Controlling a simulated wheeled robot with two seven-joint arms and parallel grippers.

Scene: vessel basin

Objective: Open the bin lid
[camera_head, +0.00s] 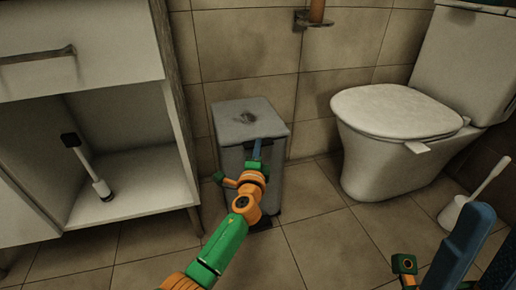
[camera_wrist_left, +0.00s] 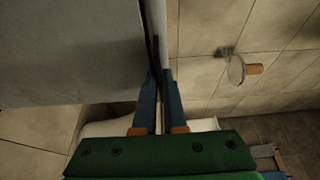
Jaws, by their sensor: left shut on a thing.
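The bin (camera_head: 236,112) is a grey box standing on the tiled floor between the cabinet and the toilet. Its flat top lid has a dark smudge and looks closed in the head view. My left gripper (camera_head: 257,149) reaches the lid's front edge from below. In the left wrist view, its two blue fingers (camera_wrist_left: 160,88) are close together on a thin dark edge beside the bin's large grey face (camera_wrist_left: 70,50). I take this edge to be the lid's rim. Blue parts of my right gripper (camera_head: 470,245) show at the lower right; its jaw opening is unclear.
An open white cabinet (camera_head: 130,183) stands close on the left. A toilet (camera_head: 395,150) is on the right, with a brush (camera_head: 478,195) beside it. A wall holder (camera_head: 314,21) is above and behind the bin. Floor in front is clear.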

